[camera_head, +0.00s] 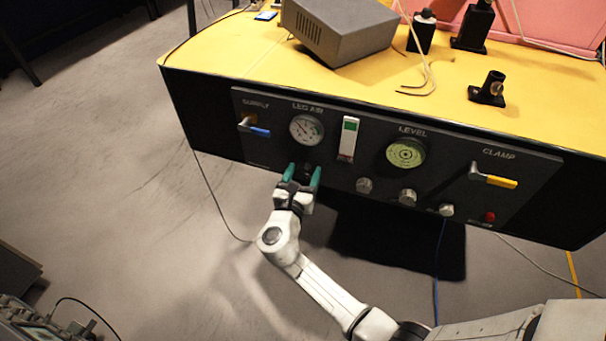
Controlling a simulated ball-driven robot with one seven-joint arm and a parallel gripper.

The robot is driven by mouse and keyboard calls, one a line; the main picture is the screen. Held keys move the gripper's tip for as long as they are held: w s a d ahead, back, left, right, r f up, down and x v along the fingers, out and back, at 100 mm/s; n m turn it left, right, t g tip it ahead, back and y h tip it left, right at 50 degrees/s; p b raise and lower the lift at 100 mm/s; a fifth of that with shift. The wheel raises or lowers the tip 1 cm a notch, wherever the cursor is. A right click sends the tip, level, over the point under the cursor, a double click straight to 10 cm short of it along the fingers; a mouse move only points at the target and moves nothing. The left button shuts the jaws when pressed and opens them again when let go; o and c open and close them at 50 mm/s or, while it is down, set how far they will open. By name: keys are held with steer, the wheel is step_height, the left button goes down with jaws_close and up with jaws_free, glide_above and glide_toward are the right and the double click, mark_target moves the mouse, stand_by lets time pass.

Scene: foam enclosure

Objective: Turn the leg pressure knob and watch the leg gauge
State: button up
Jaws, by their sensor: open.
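The leg gauge (306,130) is a round white dial under the "LEG AIR" label on the black front panel. Its needle is too small to read surely. The black leg pressure knob (304,170) sits just below the gauge. My gripper (302,173) has green fingertips, one on each side of the knob. The jaws are open; whether either fingertip touches the knob I cannot tell. The knob is partly hidden by the fingers.
On the panel are a blue-handled supply valve (254,127), a flow tube (348,138), a green level (405,153), several silver knobs (408,197), a yellow clamp lever (494,180) and a red button (489,216). A grey box (340,30) stands on the yellow top. Cables hang below.

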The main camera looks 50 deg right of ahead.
steer(key=c, duration=1.1)
steer(key=shift+o, duration=0.2)
steer(key=shift+f+m+b, duration=0.1)
steer(key=shift+m+b, duration=0.2)
steer(key=shift+b, duration=0.05)
steer(key=m+b, duration=0.3)
steer(key=shift+f+m+b, duration=0.2)
steer(key=shift+m+b, duration=0.1)
steer(key=m+b, duration=0.6)
steer(key=shift+m+h, duration=0.3)
steer(key=shift+h, duration=0.1)
steer(key=m+g+b, duration=0.1)
steer(key=m+b, duration=0.5)
steer(key=b, duration=0.1)
steer(key=shift+f+m, duration=0.1)
steer(key=shift+m, duration=0.3)
steer(key=m+b, duration=0.4)
steer(key=shift+w+m+h, duration=0.1)
steer(key=shift+m+h, duration=0.2)
steer(key=shift+m, duration=0.1)
steer(key=shift+r, duration=0.2)
